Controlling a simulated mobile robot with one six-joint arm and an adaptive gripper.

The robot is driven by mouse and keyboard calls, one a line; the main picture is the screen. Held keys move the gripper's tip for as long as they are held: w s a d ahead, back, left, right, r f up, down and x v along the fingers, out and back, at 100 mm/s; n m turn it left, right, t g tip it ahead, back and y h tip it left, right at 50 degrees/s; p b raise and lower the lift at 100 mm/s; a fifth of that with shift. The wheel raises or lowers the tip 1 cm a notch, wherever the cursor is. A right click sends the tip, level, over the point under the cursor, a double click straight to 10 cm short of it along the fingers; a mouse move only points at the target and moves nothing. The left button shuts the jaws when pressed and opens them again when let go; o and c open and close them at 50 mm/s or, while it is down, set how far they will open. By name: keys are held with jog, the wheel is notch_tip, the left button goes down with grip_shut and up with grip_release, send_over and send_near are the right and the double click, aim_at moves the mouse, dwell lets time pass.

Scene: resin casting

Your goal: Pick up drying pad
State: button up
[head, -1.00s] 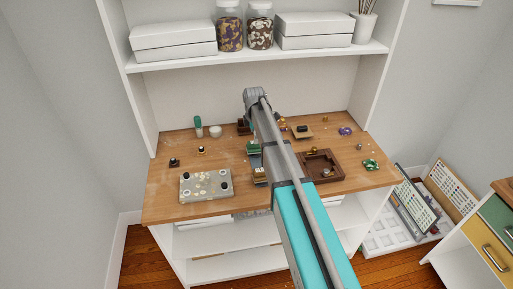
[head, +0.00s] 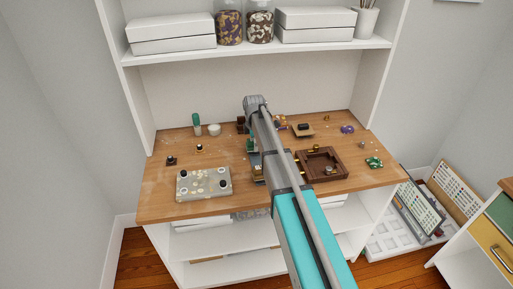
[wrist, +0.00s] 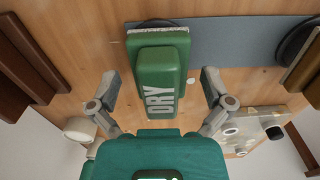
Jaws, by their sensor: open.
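The drying pad (wrist: 160,75) is a green block marked DRY with a pale, rough layer along its far edge in the wrist view. It lies by a blue-grey strip (wrist: 222,42). My gripper (wrist: 161,84) is open, with one finger on each side of the pad and a visible gap to both. I cannot tell how far above the pad the fingers are. In the head view only a green sliver of the pad (head: 250,145) shows beside my arm, which hides the rest and my fingers.
Brown wooden blocks flank the strip in the wrist view. On the wooden bench (head: 160,205), a grey tray (head: 204,184) stands left and a dark wooden frame (head: 335,177) right. A white cup (head: 214,130) and green-topped bottle (head: 196,123) stand behind. A shelf overhangs the back.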

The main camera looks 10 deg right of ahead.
dwell(0.6)
jog(key=c, duration=1.1)
jog(key=shift+r, duration=0.1)
jog(key=shift+c, duration=0.2)
notch_tip(320, 180, up, 3)
jog(key=p, duration=0.3)
jog(key=shift+f, duration=0.2)
jog(key=s+r+p, duration=1)
jog(key=s, duration=0.4)
jog(key=shift+a, duration=0.35)
jog(key=shift+r, duration=0.1)
